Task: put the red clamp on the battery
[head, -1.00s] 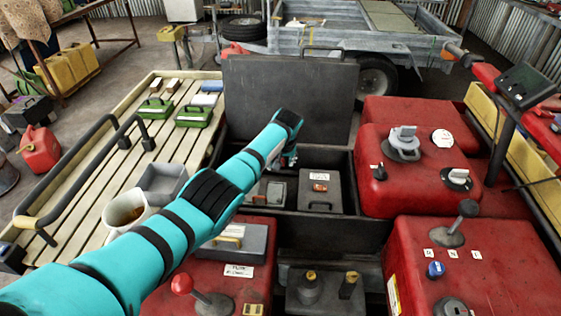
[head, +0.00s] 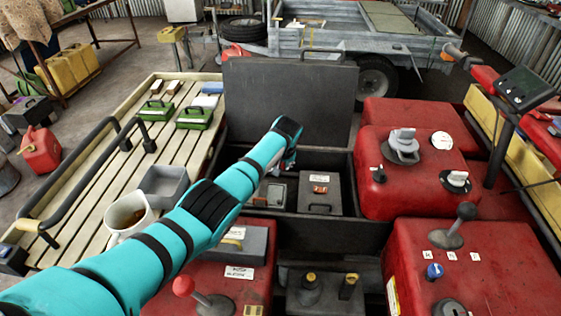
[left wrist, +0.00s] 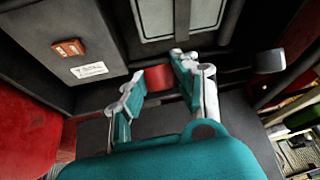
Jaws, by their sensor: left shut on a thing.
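A small red block-like piece (left wrist: 158,77), apparently the red clamp, sits between the fingers of my left gripper (left wrist: 160,82) in the left wrist view. The jaws are shut on it. In the head view my left gripper (head: 290,160) is over the far part of the open black box; my wrist mostly hides it, and I cannot make out the clamp there. A dark block with two yellow-topped posts (head: 322,295), apparently the battery, is at the front of the head view, nearer than the gripper. My right gripper is not in view.
The open black box (head: 335,236) has its lid (head: 288,95) raised behind. Inside are a grey box with a red switch (head: 320,192) and a box with a pale panel (head: 277,195). Red bodywork (head: 480,260) flanks it. A mug (head: 128,215) stands on the slatted rack.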

